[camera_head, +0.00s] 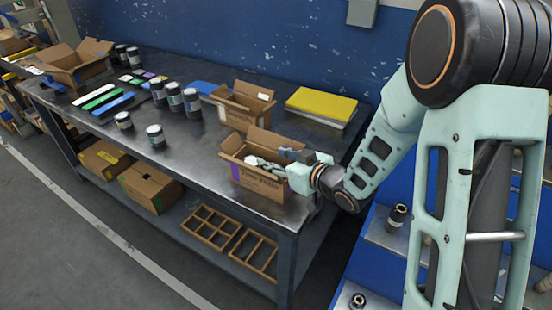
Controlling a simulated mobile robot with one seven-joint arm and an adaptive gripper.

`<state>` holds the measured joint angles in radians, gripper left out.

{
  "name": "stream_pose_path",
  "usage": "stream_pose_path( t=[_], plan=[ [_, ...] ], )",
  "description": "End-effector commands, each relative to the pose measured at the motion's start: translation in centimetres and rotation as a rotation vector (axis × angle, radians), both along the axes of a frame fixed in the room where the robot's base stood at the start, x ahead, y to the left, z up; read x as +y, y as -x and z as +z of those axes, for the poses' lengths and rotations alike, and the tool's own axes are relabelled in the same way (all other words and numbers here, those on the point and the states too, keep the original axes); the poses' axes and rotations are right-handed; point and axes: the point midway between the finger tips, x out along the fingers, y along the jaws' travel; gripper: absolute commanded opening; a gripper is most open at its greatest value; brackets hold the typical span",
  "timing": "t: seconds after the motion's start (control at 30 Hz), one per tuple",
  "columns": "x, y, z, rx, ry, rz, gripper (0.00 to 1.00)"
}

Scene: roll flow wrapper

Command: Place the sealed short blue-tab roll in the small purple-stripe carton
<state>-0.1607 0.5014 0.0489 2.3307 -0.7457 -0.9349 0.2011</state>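A small open cardboard carton (262,184) stands near the right front corner of the dark metal workbench. Its flaps are raised, and a purple mark shows on its left side. My gripper (284,164) reaches in from the right, with its end over the carton's opening. A whitish shape (262,163) shows inside the carton beside the fingers; I cannot tell whether it is the sealed roll or part of the gripper. Whether the fingers are open or shut on anything is hidden. No blue tab can be made out on any roll.
Another open carton (240,107) stands just behind, with a yellow-topped stack (321,104) to its right. A larger open carton (75,68) is at the far left.

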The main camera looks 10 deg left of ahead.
Motion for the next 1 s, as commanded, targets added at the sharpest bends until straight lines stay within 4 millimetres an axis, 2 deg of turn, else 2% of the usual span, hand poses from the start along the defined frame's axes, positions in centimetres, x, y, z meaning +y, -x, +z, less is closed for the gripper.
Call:
stream_pose_path(
  t=[0.03,0.07,0.3,0.67,0.73,1.0],
  plan=[
    [-0.4,0.5,-1.1,0.026,0.013,-0.004,0.45],
    [-0.4,0.5,-1.1,0.026,0.013,-0.004,0.45],
    [-0.4,0.5,0.6,0.026,0.013,-0.004,0.45],
    [-6.7,5.7,4.2,0.013,0.008,-0.01,0.45],
    [-6.7,5.9,3.9,0.008,0.004,-0.002,0.45],
    [-7.5,6.6,4.6,0.007,-0.002,0.004,0.45]
  ],
)
